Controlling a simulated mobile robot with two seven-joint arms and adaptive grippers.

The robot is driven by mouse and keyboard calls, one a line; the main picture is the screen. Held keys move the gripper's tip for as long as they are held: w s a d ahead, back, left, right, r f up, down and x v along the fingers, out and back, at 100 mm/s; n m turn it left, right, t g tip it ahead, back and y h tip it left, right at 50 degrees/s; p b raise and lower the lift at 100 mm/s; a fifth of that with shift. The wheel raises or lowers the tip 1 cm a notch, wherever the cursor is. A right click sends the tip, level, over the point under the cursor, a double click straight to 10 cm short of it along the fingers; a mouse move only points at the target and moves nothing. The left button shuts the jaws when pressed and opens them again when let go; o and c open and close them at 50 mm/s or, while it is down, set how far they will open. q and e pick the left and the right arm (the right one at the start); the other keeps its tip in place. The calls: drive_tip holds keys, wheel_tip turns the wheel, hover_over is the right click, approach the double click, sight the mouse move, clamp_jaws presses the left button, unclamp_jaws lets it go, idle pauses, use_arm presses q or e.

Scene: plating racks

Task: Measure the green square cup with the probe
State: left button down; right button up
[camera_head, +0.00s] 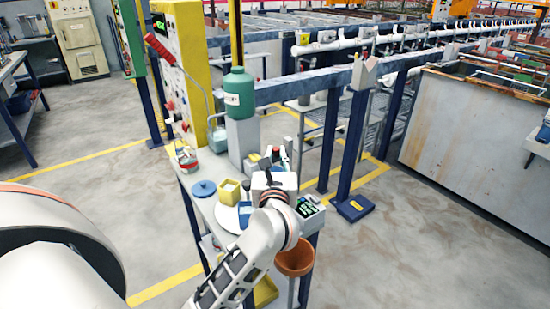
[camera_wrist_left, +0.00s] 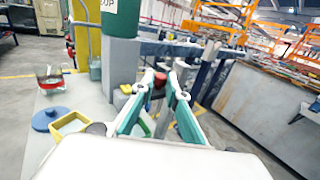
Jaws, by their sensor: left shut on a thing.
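My left gripper (camera_head: 270,178) is over the narrow bench. In the left wrist view its teal fingers (camera_wrist_left: 161,82) close on a small thing with a red top (camera_wrist_left: 159,79), perhaps the probe; most of it is hidden. A pale green edge, possibly the green square cup (camera_wrist_left: 148,124), shows low between the fingers in that view. In the head view the arm covers that spot. A yellow square cup (camera_head: 229,190) stands left of the gripper and also shows in the left wrist view (camera_wrist_left: 70,123). A meter with a green display (camera_head: 308,205) sits right of the gripper. My right gripper is out of view.
A blue round disc (camera_head: 203,188) lies on the bench. A green bottle (camera_head: 238,92) stands on a grey post at the back. A brown funnel-like vessel (camera_head: 295,261) is at the bench's front. A blue post stands to the right.

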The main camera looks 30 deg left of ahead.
use_arm(q)
drive_tip(key=c, duration=2.2)
unclamp_jaws()
drive_tip(key=shift+r, duration=0.35)
drive_tip(key=shift+c, duration=0.2)
drive_tip(key=shift+f, duration=0.1)
drive_tip(key=shift+s+d, duration=0.3)
drive_tip(key=shift+s, duration=0.15)
drive_tip(key=v, duration=1.1)
drive_tip(key=shift+a, duration=0.1)
